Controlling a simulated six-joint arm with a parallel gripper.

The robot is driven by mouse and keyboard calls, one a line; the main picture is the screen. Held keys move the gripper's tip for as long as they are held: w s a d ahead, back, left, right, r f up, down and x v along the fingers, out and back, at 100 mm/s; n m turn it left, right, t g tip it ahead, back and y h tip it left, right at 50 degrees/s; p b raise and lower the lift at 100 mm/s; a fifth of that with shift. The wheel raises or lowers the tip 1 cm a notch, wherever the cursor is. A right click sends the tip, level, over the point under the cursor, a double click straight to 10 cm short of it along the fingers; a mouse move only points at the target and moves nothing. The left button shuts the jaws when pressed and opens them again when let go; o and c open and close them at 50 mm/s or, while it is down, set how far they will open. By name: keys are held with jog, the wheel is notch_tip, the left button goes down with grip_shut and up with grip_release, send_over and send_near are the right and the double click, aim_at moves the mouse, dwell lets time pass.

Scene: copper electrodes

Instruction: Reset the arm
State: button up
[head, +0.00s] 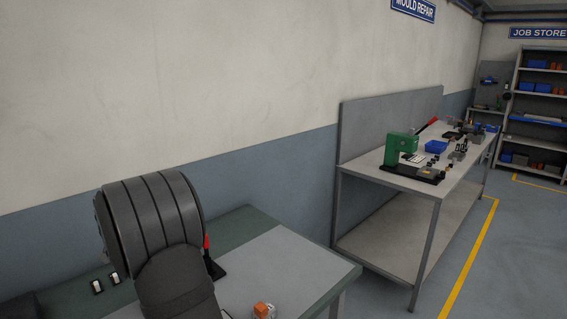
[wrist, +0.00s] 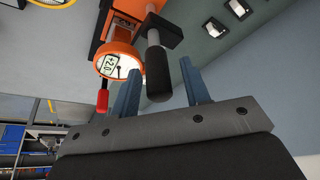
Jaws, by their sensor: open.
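My gripper (wrist: 160,82) shows in the wrist view as two blue fingers standing apart on a grey bar; it is open. A black cylinder (wrist: 157,72) on the orange device shows in the gap between the fingers; whether it is between them or beyond them I cannot tell. The orange device (wrist: 122,42) has a round dial with a white face. In the head view my dark arm link fills the lower left, and my gripper does not show there. A small orange part (head: 263,310) shows at the bottom edge of that view.
The near bench (head: 315,258) carries a red handle (head: 206,242) on a black base beside my arm, and two small pale-faced items (head: 97,286) at left. A second bench (head: 385,182) holds a green press (head: 400,148). Open floor lies at right.

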jog(key=shift+a+n+g+y, duration=0.2)
jog(key=shift+n+y, duration=0.45)
jog(key=shift+n, duration=1.1)
jog(key=shift+n+g+y, duration=0.3)
jog(key=shift+n+y, duration=0.35)
jog(key=shift+n, duration=1.1)
jog(key=shift+o, duration=0.4)
jog(key=o, duration=1.1)
jog(key=shift+d+r, duration=0.15)
jog(key=shift+r, duration=0.15)
jog(key=shift+o, duration=0.4)
jog(key=w+d+r, duration=0.1)
jog(key=d+r, duration=0.5)
jog(key=r, duration=0.5)
jog(key=shift+w+d+r+n, duration=0.15)
jog(key=shift+r+n, duration=0.05)
jog(key=shift+n, duration=0.2)
jog(key=s+d+r, duration=0.1)
jog(key=d+r, duration=0.3)
jog(key=r, duration=0.3)
jog(key=x, duration=0.9)
jog(key=shift+f+n, duration=0.4)
jog(key=shift+s+a, duration=0.1)
jog(key=shift+a, duration=0.05)
